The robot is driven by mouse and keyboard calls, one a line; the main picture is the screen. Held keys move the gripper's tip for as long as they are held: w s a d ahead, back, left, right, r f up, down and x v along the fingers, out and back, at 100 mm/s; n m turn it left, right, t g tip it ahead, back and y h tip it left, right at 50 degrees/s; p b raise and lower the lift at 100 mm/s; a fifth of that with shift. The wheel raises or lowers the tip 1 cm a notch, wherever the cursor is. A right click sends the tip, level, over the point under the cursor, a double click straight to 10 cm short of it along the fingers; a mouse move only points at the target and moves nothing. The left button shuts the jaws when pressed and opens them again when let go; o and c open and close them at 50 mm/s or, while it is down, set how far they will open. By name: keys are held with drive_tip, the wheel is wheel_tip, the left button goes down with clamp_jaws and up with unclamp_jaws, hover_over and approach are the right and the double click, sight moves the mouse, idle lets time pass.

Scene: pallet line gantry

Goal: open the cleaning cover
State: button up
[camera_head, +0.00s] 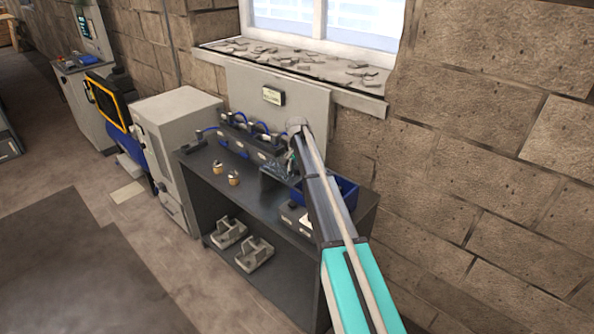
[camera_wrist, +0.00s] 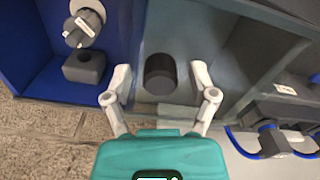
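My gripper (camera_wrist: 160,78) is open in the wrist view, its two pale fingers apart on either side of a dark round cylinder (camera_wrist: 160,75). The cylinder is in or on a grey box-like part between the blue bin and a grey-green box. I see no clear contact between the fingers and the cylinder. I cannot tell for certain which part is the cleaning cover. In the head view my arm reaches over the bench, and the gripper end (camera_head: 291,160) is small and partly hidden, beside a dark, see-through-looking box (camera_head: 272,178).
The blue bin (camera_head: 345,186) also shows in the wrist view (camera_wrist: 52,88), with grey parts inside. A block row with blue cables (camera_head: 262,146) runs along the bench's back (camera_head: 220,192). Two small knobbed pieces stand at its left. A grey cabinet (camera_head: 178,120) adjoins; wall behind.

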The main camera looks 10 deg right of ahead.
idle(0.3)
drive_tip(key=s+d, duration=1)
drive_tip(key=s, duration=0.4)
wheel_tip(320, 180, up, 14)
drive_tip(key=p, duration=1.4)
drive_tip(key=s+a+f+n+b, duration=0.2)
drive_tip(key=s+a+f+b, duration=0.3)
drive_tip(key=s, duration=0.3)
drive_tip(key=s+a+f+n+b, duration=0.3)
drive_tip(key=s+a+f+b, duration=0.2)
drive_tip(key=s+f+b, duration=0.2)
drive_tip(key=shift+s+a, duration=0.15)
drive_tip(key=shift+s, duration=0.8)
drive_tip(key=s+a+n, duration=0.2)
drive_tip(key=s+a, duration=0.2)
drive_tip(key=s, duration=0.5)
drive_tip(key=shift+s+n, duration=0.4)
